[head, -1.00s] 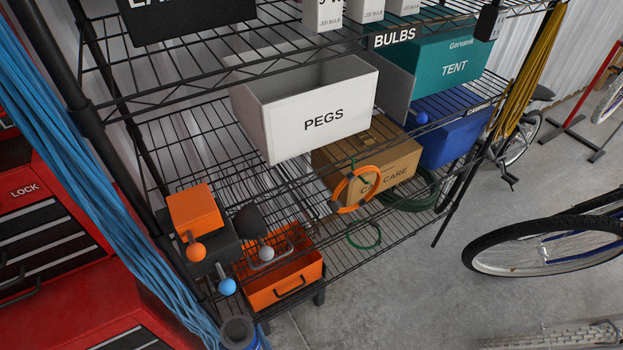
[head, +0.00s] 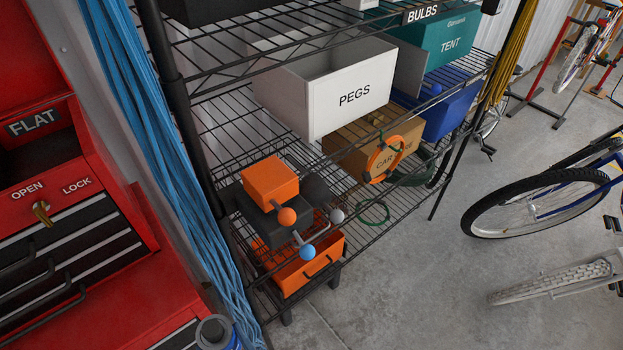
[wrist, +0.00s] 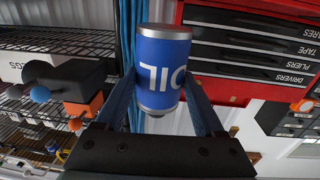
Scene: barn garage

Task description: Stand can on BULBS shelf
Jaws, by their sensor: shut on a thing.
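The blue can with silver ends and white OIL lettering (wrist: 165,72) is between the two fingers of my gripper (wrist: 163,80) in the wrist view. The gripper is shut on it. In the head view only the can's grey end ring (head: 213,331) and a bit of blue show at the bottom edge, well below and left of the shelf. The BULBS label (head: 422,14) hangs on the front edge of the upper wire shelf (head: 235,62). A white box (head: 360,3) on that shelf is mostly cut off by the top edge.
The white PEGS bin (head: 345,105) is below the BULBS shelf. A dark and orange block with ball knobs (head: 270,182) sits low at the rack's left. Blue cords (head: 160,170) hang beside the rack post. A red tool chest (head: 90,240) stands left.

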